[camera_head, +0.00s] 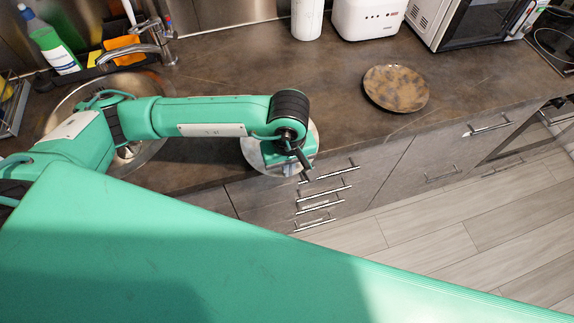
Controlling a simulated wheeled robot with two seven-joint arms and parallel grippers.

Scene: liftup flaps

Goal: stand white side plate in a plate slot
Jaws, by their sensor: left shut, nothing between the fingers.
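A round, pale plate (252,154), which looks like the white side plate, shows at the front edge of the counter, partly hidden by my left arm's wrist. I cannot tell whether it rests on the counter or overhangs its edge. My left gripper (305,168) is over the plate's right part, fingers shut and empty; whether it touches the plate is unclear. A rack (12,108) with wire sides is cut off at the left edge of the view; no plate slots can be made out. My right gripper is not in view.
A brown mottled plate (396,88) lies on the counter (250,62) to the right. A sink (62,108) with a tap (140,48) and a green bottle (50,44) are at left. A white toaster (368,18) and microwave (470,22) stand at the back. Drawers with handles lie below.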

